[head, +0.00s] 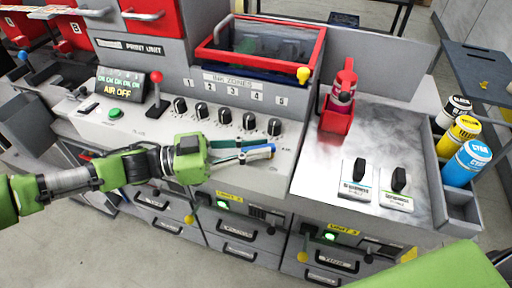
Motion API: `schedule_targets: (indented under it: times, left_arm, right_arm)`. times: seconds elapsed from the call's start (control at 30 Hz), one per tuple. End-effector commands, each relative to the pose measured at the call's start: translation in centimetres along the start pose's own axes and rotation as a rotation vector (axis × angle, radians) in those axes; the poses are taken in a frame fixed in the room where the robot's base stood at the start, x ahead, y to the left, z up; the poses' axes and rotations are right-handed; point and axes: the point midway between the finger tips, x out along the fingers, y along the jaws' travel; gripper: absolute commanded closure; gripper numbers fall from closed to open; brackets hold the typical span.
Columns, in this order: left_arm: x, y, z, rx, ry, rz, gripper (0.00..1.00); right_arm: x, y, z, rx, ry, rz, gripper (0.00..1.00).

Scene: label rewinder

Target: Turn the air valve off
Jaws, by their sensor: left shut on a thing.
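My left gripper (240,152) reaches in from the left over the front of the console top. A small display (120,88) at the left of the console reads AIR OFF in yellow under a row of green ON words. Two black handles, one on the left (359,169) and one on the right (398,179), stand on labelled plates on the right-hand top. I cannot tell which control is the air valve.
Several black knobs (225,116) line the console behind my gripper. A red-knobbed lever (157,93) and a green button (114,112) are to the left. A red bottle (343,86) stands in a red holder. Ink cans (466,162) stand at the right edge. Drawers (238,231) are below.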

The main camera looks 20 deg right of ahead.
Motion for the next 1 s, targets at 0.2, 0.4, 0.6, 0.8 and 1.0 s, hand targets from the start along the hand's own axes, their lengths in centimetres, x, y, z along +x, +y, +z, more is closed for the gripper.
schedule_targets:
  times: [0.2,0.4,0.6,0.8,1.0]
  left_arm:
    - [0.0,-0.1,-0.1,0.001,0.001,-0.001,1.0]
    - [0.0,-0.1,-0.1,0.001,0.001,-0.002,0.69]
    - [0.0,0.0,0.0,0.001,0.001,-0.001,0.69]
    - [-0.9,-0.1,0.0,0.002,0.0,-0.003,0.69]
    - [-4.6,-0.2,0.0,0.001,0.0,-0.006,0.69]
  right_arm:
    - [0.0,0.0,0.0,0.0,0.0,0.0,0.6]
    - [0.0,0.0,0.0,0.0,0.0,0.0,0.6]
    - [0.0,0.0,0.0,0.0,0.0,0.0,0.6]
    - [0.0,0.3,0.0,-0.001,0.0,0.003,0.6]
    - [0.0,0.1,0.0,-0.001,0.0,0.001,0.6]
